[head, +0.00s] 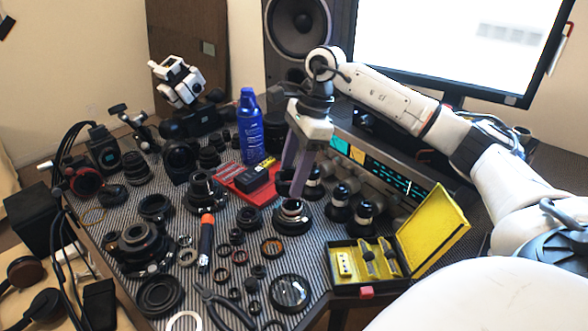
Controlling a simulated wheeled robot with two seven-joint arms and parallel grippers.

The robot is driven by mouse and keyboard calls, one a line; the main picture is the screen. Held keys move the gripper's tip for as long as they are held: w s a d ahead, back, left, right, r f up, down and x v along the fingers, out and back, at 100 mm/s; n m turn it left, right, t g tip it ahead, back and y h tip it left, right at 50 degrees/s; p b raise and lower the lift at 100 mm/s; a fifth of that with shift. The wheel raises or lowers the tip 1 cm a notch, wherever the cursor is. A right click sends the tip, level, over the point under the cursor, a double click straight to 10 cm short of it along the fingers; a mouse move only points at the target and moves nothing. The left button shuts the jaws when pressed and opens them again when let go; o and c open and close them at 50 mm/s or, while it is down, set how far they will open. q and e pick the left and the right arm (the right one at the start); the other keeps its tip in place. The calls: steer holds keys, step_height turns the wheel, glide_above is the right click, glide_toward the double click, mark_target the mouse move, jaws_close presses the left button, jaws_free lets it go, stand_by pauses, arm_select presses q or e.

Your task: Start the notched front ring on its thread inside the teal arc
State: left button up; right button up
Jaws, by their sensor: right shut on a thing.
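My right gripper (292,190) reaches down from the right arm, its grey-purple fingers pointing at the lens barrel (292,219) standing on the striped mat. The gripper is shut on a small dark piece at its fingertips, which I take to be the notched front ring. It is mostly hidden by the fingers. It is just above the barrel's top; I cannot tell whether they touch. The teal arc is too small to make out. My left gripper is not in view.
Many lens parts and loose rings crowd the striped mat (222,283). Close by are a red tray (240,196), a blue bottle (251,128), black-and-silver knobs (338,206) and an open yellow case (432,229). An orange-tipped screwdriver (206,245) and pliers (222,306) lie in front.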

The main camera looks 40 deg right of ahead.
mark_target(292, 202)
steer(key=shift+d+f+m, duration=0.1)
steer(key=shift+d+m, duration=0.2)
steer(key=shift+d, duration=0.05)
step_height(292, 202, down, 3)
steer(key=b, duration=0.3)
steer(key=shift+f, duration=0.15)
steer(key=shift+f+b, duration=0.55)
steer(key=shift+f, duration=0.1)
steer(key=shift+f+b, duration=0.4)
steer(key=shift+f, duration=0.45)
steer(key=shift+f, duration=0.2)
steer(key=shift+r+p, duration=0.2)
steer(key=shift+p, duration=0.25)
steer(key=shift+f, duration=0.4)
stand_by(0.9)
steer(key=o, duration=1.1)
